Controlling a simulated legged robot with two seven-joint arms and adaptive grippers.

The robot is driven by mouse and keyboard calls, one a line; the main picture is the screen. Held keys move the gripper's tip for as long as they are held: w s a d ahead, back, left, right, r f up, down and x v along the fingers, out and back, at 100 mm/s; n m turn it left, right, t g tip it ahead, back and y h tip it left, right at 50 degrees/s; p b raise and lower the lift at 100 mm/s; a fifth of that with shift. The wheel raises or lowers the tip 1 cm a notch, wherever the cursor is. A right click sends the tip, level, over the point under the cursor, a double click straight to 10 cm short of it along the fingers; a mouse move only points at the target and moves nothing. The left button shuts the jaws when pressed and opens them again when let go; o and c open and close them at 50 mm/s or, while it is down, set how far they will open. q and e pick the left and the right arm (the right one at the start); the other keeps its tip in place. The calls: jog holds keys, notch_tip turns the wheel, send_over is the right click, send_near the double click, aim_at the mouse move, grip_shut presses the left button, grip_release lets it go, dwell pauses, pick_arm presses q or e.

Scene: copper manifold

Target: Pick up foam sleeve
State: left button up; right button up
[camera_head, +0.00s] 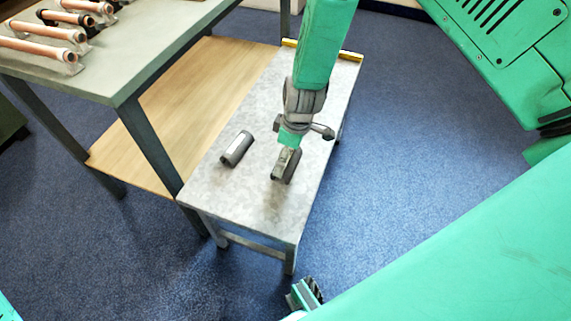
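The foam sleeve (237,149) is a short dark grey cylinder with a pale strip along it. It lies on its side on the grey top of a small low table (255,205), left of the middle. A green arm comes down from the top of the picture, and its gripper (286,165) is over the tabletop, to the right of the sleeve and apart from it. I take this for my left gripper. Its fingers overlap in this view, so their opening is hidden.
A taller workbench (130,68) with a wooden lower shelf (165,120) stands at the left, with several copper pipe parts (45,48) on it. A yellow strip (345,55) lies at the small table's far edge. Blue carpet is clear in front. Green parts of mine fill the right side.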

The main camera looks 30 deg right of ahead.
jog(key=f, duration=0.3)
jog(key=shift+w+b, duration=0.2)
jog(key=shift+b, duration=0.2)
jog(key=shift+d, duration=0.1)
jog(key=c, duration=0.6)
jog(key=shift+c, duration=0.2)
jog(key=shift+a, duration=0.2)
